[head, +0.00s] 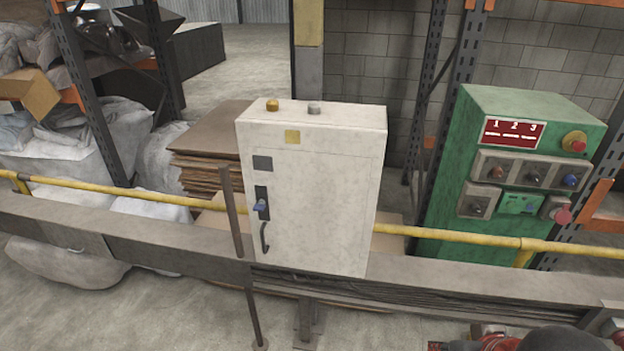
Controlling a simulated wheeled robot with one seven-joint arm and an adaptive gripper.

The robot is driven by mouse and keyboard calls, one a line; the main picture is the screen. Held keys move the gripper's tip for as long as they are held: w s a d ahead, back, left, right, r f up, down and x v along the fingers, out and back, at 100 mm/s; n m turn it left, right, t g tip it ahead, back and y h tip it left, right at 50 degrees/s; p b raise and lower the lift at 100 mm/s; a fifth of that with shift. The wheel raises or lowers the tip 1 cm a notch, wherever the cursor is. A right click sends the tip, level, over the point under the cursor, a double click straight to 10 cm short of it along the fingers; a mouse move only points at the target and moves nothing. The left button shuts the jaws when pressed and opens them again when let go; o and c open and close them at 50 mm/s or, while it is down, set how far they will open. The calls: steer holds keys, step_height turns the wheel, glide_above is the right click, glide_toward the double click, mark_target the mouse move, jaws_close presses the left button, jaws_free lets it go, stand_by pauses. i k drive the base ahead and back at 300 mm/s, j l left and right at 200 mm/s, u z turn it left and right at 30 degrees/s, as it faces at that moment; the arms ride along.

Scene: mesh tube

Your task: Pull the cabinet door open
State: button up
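A dark curved handle (265,238) is low on the door's left side. Above it is a dark latch plate with a blue knob (260,206). A small yellow label and a grey square are higher up. My gripper is not in view, so its distance from the handle cannot be told.
A green control box (512,170) is at right. Dark and red parts show at the bottom right edge.

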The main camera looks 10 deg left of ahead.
mark_target(318, 185)
steer(key=j, duration=0.7)
steer(key=i+j+z, duration=0.1)
steer(key=j, duration=0.6)
